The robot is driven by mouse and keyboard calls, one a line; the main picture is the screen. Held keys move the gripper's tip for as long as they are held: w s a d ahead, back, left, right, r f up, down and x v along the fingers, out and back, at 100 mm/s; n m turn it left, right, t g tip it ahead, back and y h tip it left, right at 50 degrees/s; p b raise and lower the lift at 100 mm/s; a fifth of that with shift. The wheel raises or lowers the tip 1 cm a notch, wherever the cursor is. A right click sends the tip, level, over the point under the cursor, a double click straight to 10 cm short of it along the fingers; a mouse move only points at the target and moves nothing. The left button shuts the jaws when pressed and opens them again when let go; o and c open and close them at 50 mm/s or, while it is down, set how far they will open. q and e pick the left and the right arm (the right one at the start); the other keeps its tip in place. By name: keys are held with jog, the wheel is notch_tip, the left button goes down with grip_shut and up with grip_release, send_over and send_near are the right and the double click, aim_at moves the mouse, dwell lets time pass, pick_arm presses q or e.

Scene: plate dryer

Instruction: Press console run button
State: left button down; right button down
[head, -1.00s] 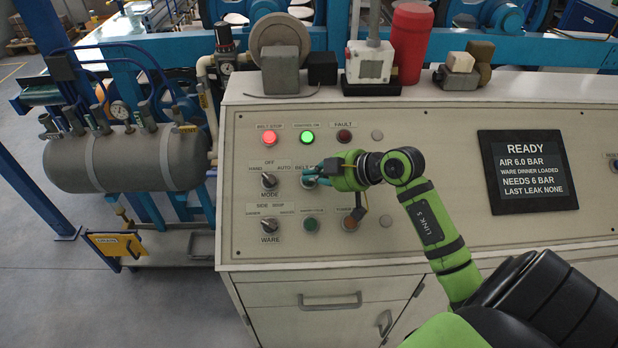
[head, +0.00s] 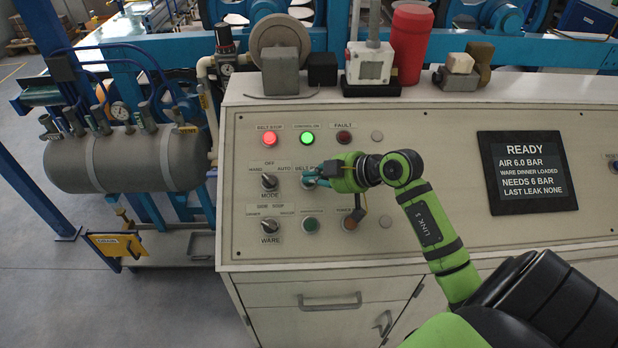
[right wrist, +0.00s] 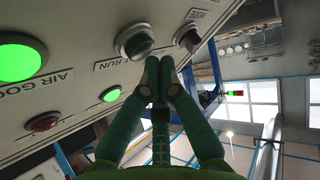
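The console (head: 450,235) has a sloped cream front panel. My right gripper (head: 310,177) is at the belt run position, and its fingers hide most of the button there in the head view. In the right wrist view, a dark green button (right wrist: 138,43) in a metal ring stands beside a label ending in "RUN". My right gripper's fingers (right wrist: 159,65) are shut together and empty, with their tips close to that button's edge. I cannot tell whether they touch it. The display (head: 527,172) reads READY, air 6.0 bar. My left gripper is not in view.
The red belt stop lamp (head: 269,139) and green control on lamp (head: 307,138) are lit; the fault lamp (head: 344,137) is dark. The mode knob (head: 269,181) and ware knob (head: 269,227) lie left of my gripper.

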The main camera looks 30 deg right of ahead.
jog(key=shift+w+d+f, duration=0.15)
jog(key=shift+w+f, duration=0.1)
jog(key=shift+f, duration=0.3)
dwell(0.7)
jog(key=shift+r, duration=0.1)
jog(key=shift+s+a+r+p, duration=0.2)
jog(key=shift+r+p, duration=0.15)
jog(key=shift+p, duration=0.4)
jog(key=shift+s+a+r+p, duration=0.15)
jog(key=shift+r+p, duration=0.2)
jog(key=shift+p, duration=0.35)
jog(key=shift+d, duration=0.1)
jog(key=shift+r+p, duration=0.35)
jog(key=shift+p, duration=0.2)
jog(key=r+p, duration=0.1)
jog(key=p, duration=0.1)
jog(key=s+a+r+p, duration=0.1)
jog(key=p, duration=0.1)
jog(key=s+r+p, duration=0.1)
jog(key=shift+s+a+r+p, duration=0.15)
jog(key=shift+r+p, duration=0.1)
jog(key=shift+p, duration=0.15)
